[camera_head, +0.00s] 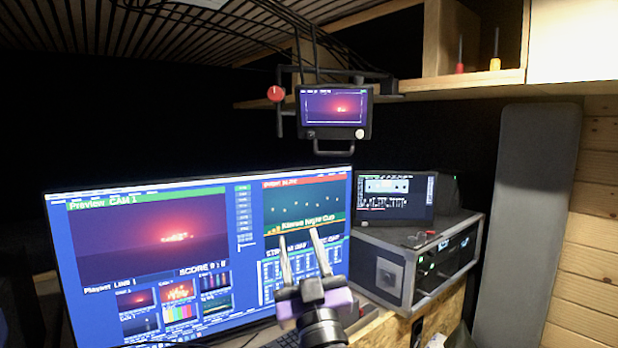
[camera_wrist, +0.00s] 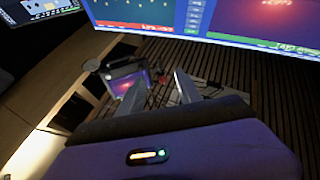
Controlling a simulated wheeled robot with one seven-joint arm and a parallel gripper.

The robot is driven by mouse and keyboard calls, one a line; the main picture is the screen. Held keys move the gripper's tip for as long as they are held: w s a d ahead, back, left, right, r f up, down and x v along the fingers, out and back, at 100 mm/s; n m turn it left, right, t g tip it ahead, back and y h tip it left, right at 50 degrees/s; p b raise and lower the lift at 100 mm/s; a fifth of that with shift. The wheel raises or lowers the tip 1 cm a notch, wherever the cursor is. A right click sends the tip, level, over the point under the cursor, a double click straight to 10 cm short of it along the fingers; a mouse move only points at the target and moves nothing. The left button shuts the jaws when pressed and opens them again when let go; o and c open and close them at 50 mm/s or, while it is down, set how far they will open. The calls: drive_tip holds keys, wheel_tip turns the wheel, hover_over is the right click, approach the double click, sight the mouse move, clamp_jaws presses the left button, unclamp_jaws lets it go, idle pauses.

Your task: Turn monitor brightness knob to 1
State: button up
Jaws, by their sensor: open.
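The small monitor (camera_head: 333,108) hangs from an overhead bracket above the desk, its screen lit. A small round pale knob (camera_head: 360,133) sits at the lower right of its front; its setting is too small to read. My gripper (camera_head: 300,238) is open and empty, fingers pointing up, in front of the big screen and well below the small monitor. In the wrist view, which looks upside down, the small monitor (camera_wrist: 128,78) shows beyond my open fingers (camera_wrist: 153,84). I cannot make out the knob there.
A big screen (camera_head: 150,250) fills the left. A grey equipment case (camera_head: 405,262) with a small display (camera_head: 396,196) on it stands to the right. A red knob (camera_head: 276,93) is on the bracket's left. A wooden shelf (camera_head: 480,82) runs at upper right.

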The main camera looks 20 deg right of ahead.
sight(310, 136)
drive_tip(key=w+d+r+m+h+p, duration=0.1)
drive_tip(key=w+r+m+h, duration=0.2)
drive_tip(key=r, duration=0.6)
drive_tip(key=w+r+m+h, duration=0.2)
drive_tip(key=w+r, duration=0.3)
drive_tip(key=r, duration=0.3)
drive_tip(key=shift+w+d+r+m+g+h+p, duration=0.1)
drive_tip(key=shift+w+d+m+g+h+p, duration=0.15)
drive_tip(key=shift+w+d+m+g+h, duration=0.95)
drive_tip(key=shift+w+d+r+n+t+y+p, duration=0.1)
drive_tip(key=shift+w+d+r+n+y+p, duration=0.4)
drive_tip(key=shift+w, duration=1.65)
drive_tip(key=shift+w+d+f+m+g+h+p, duration=0.1)
drive_tip(key=shift+w+d+f+m+g+h, duration=0.15)
drive_tip(key=shift+w+d+m+g+h, duration=1)
drive_tip(key=shift+w+a+n+t+y, duration=0.2)
drive_tip(key=shift+w+n+t+y, duration=0.25)
drive_tip(key=shift+n+t, duration=0.25)
clamp_jaws()
